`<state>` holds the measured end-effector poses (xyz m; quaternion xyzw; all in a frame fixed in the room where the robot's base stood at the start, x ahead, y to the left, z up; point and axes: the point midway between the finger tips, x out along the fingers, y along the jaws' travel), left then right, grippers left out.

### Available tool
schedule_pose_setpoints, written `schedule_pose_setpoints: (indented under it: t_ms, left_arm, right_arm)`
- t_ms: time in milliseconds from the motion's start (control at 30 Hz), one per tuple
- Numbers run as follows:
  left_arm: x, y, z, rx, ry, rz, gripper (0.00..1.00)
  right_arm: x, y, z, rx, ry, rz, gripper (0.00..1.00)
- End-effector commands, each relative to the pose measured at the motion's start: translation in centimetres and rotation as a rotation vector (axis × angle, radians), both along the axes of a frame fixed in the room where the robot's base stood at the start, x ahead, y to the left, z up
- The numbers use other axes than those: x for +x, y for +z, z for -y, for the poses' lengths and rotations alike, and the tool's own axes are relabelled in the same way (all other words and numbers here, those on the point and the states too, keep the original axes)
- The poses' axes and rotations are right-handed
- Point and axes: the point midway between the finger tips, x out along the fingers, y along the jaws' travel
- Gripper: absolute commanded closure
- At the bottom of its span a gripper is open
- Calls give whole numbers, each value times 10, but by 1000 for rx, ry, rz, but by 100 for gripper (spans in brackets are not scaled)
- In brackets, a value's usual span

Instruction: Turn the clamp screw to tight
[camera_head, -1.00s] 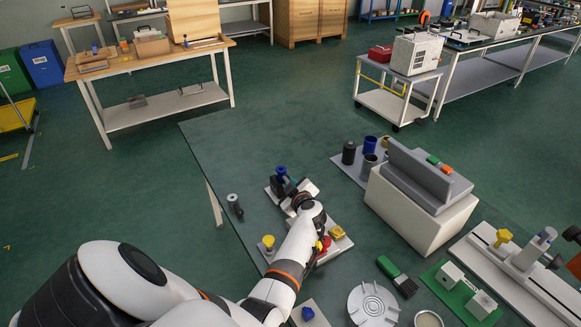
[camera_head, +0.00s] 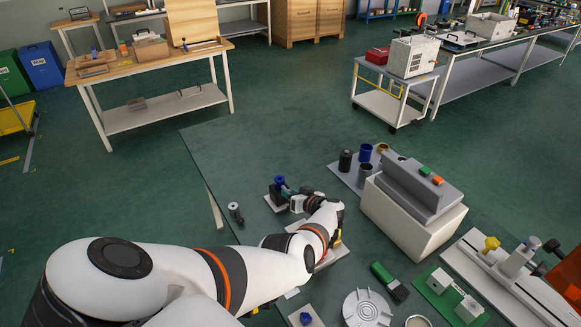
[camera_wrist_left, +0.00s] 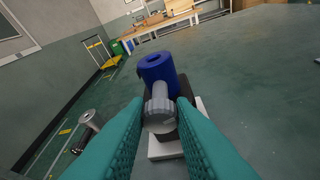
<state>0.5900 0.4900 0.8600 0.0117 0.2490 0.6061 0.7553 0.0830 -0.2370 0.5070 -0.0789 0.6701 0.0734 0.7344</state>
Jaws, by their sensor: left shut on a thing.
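The clamp is a dark block with a blue cylindrical top (camera_head: 280,180) on a white base, near the left side of the green table. In the left wrist view, its blue top (camera_wrist_left: 158,70) stands upright behind a grey knurled screw head (camera_wrist_left: 158,114) on a short shaft. My left gripper (camera_head: 288,191) comes to the clamp from the right. In the left wrist view, its teal fingers (camera_wrist_left: 160,118) are shut on the grey screw head, one on each side. The fingers hide the sides of the head. My right gripper is in neither view.
My left forearm covers much of a pale plate (camera_head: 338,254). A white and grey box (camera_head: 410,212) is to the right, with cups (camera_head: 365,152) behind it. The table's far left area is clear.

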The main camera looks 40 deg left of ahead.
Motion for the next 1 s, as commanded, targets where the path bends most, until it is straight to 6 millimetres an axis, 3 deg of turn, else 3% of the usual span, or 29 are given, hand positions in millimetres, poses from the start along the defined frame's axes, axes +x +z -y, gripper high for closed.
schedule_pose_setpoints:
  t_ms: [600, 1000]
  left_arm:
    - [3, -9, 1, 154, 1, -539, 100]
    - [3, -7, 1, 211, 1, -735, 100]
  right_arm:
    - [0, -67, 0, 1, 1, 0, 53]
    - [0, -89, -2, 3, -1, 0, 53]
